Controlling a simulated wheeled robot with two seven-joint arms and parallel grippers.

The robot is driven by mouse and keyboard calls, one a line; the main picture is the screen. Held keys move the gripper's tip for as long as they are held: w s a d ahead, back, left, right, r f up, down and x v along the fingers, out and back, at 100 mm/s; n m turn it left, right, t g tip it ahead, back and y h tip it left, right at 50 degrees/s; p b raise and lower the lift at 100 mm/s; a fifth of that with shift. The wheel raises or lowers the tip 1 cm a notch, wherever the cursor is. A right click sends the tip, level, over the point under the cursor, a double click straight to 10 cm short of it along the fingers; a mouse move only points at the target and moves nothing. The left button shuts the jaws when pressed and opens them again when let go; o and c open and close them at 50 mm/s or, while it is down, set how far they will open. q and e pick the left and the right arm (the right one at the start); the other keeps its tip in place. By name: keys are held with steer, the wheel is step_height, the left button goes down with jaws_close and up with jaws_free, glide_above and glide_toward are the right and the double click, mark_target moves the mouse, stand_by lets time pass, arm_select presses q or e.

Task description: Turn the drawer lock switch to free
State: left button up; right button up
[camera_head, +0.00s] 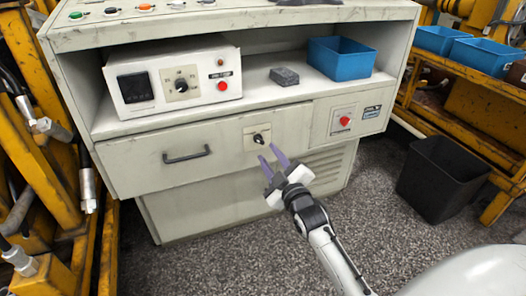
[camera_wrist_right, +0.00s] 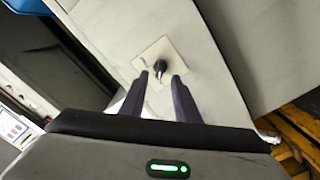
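The drawer lock switch (camera_head: 258,138) is a small black knob on a cream plate, on the drawer front (camera_head: 220,150) to the right of the handle (camera_head: 187,155). In the right wrist view the switch (camera_wrist_right: 159,66) lies just beyond the fingertips, roughly between them. My right gripper (camera_head: 268,154) is open, with two purple-grey fingers pointing at the switch; they look apart from it. The right gripper's fingers also show in the wrist view (camera_wrist_right: 160,80), with nothing between them. The plate's lettering is too small to read. My left gripper is not in view.
A control box (camera_head: 175,75) with a dial and red button, a dark block (camera_head: 284,76) and a blue bin (camera_head: 341,58) stand on the shelf above. A red switch (camera_head: 344,121) is on the panel to the right. A black bin (camera_head: 440,178) stands on the floor.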

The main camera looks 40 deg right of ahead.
mark_target(261, 143)
steer(key=b+x, duration=0.1)
steer(key=x, duration=0.4)
steer(key=shift+w+b, duration=0.3)
steer(key=shift+w, duration=0.05)
jaws_close()
